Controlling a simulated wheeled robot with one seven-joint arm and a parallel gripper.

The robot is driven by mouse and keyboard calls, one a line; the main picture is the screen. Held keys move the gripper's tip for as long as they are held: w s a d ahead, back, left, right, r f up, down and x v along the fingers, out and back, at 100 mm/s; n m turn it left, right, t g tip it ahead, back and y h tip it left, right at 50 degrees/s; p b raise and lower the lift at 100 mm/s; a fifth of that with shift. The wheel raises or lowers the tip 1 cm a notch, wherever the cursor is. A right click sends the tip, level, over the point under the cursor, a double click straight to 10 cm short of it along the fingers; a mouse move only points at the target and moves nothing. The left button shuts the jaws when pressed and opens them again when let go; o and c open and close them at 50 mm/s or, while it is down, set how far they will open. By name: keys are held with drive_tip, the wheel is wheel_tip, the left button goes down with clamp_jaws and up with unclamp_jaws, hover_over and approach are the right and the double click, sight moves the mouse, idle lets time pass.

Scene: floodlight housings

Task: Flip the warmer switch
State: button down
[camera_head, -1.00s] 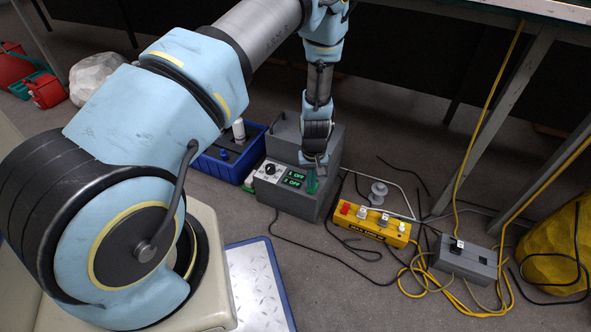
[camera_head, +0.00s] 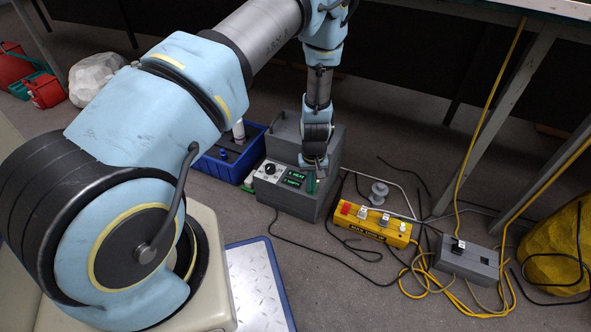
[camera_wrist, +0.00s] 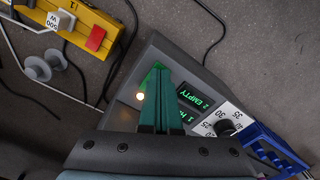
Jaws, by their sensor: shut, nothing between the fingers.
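The warmer (camera_head: 304,205) is a grey box with a handle on top and a sloped front panel. The panel carries a dial (camera_head: 269,169) and two green-lit displays (camera_head: 293,180), which read HEAT and EMPTY. In the wrist view the dial (camera_wrist: 226,127) has numbers around it, and a small light (camera_wrist: 140,96) glows beside my fingers. My gripper (camera_head: 311,187) is shut and empty at the panel's right end. Its green fingers (camera_wrist: 158,72) cover part of the panel in the wrist view, with a green patch at their tips. I cannot make out the switch or whether the fingers touch it.
A blue crate (camera_head: 209,169) with bottles stands left of the warmer. A yellow box (camera_head: 372,229) with a red button and a grey switch box (camera_head: 467,264) lie to the right among loose cables. A table leg (camera_head: 497,120) stands behind them. Floor in front of the warmer is mostly clear.

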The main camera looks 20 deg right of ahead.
wheel_tip(320, 180, up, 7)
drive_tip(key=p, duration=0.5)
drive_tip(key=shift+p, duration=0.4)
idle(0.4)
